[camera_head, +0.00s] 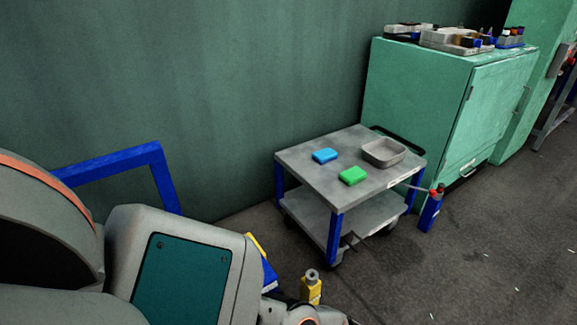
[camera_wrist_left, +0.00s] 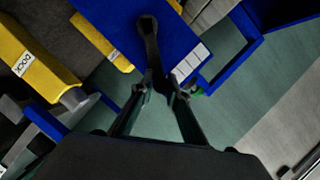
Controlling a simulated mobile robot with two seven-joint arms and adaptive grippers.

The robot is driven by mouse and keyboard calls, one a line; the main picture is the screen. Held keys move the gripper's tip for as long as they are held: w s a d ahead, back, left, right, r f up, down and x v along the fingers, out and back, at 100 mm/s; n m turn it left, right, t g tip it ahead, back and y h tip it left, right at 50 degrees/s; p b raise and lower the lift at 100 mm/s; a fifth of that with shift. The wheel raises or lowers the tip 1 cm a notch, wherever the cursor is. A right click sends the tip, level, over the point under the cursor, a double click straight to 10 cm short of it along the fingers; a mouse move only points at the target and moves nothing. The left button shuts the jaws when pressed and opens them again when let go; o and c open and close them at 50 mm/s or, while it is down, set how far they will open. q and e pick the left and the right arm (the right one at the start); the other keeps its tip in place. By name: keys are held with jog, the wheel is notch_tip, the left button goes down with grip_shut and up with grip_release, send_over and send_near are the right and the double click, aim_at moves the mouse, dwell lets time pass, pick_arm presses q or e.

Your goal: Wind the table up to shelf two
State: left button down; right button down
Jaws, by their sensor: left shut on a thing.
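In the left wrist view my left gripper (camera_wrist_left: 162,90) is shut on a dark crank handle (camera_wrist_left: 149,45), whose rounded end lies over a blue panel (camera_wrist_left: 185,32). A row of white marks (camera_wrist_left: 190,62) runs along the panel's edge. In the head view my left arm fills the lower left and hides most of the blue and yellow equipment (camera_head: 267,275) beside it; the left jaws cannot be made out there. A blue frame (camera_head: 110,160) rises behind the arm. Which part is the table and its height against shelf two cannot be told. My right gripper is not in view.
A wheeled cart (camera_head: 300,165) with blue legs holds a blue block (camera_head: 325,155), a green block (camera_head: 353,175) and a grey tray (camera_head: 384,158). A green cabinet (camera_head: 430,95) stands behind it. A yellow block with lettering (camera_wrist_left: 35,60) is near my left gripper.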

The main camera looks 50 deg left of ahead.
pick_arm(q)
jog(key=shift+s+f, duration=0.3)
jog(key=c, duration=2)
grip_release()
jog(key=shift+f, duration=0.1)
jog(key=shift+o, duration=0.2)
jog(key=shift+w, duration=0.1)
jog(key=shift+w+r, duration=0.15)
jog(key=shift+r, duration=0.2)
jog(key=shift+w+r, duration=0.1)
jog(key=shift+r, duration=0.25)
jog(key=shift+s+r, duration=0.15)
jog(key=shift+r, duration=2.1)
jog(key=shift+s+r, duration=0.1)
jog(key=shift+r, duration=2.1)
